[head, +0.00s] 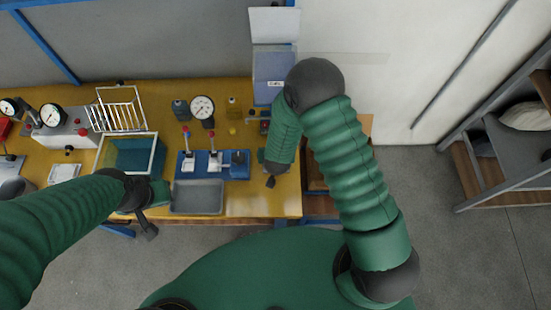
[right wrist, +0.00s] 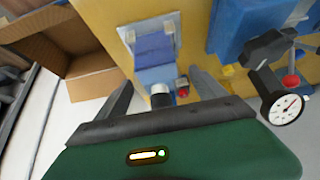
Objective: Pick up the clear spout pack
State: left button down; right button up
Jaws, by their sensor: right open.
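My right gripper (right wrist: 160,82) is open in the right wrist view, its two dark fingers spread apart. A small white-topped, dark-sided piece (right wrist: 160,97) shows between the fingers, partly hidden by the gripper body; I cannot tell whether it is the clear spout pack. No clear spout pack can be made out for certain in either view. In the head view my right gripper (head: 271,181) hangs over the right end of the yellow bench (head: 240,202). My left gripper (head: 147,222) is at the bench's front edge, left of the grey tray; its jaw state is unclear.
A grey tray (head: 197,197) sits at the bench front, before a blue fixture (head: 235,172) with red-knobbed levers. A teal-lined bin (head: 133,155), wire rack (head: 118,108) and gauge (head: 202,107) stand nearby. An open cardboard box (right wrist: 88,50) is left in the right wrist view.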

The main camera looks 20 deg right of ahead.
jog(key=shift+s+d+r, duration=0.1)
jog(key=shift+s+d, duration=0.05)
jog(key=c, duration=0.6)
jog(key=shift+a, duration=0.2)
jog(key=c, duration=0.9)
grip_shut()
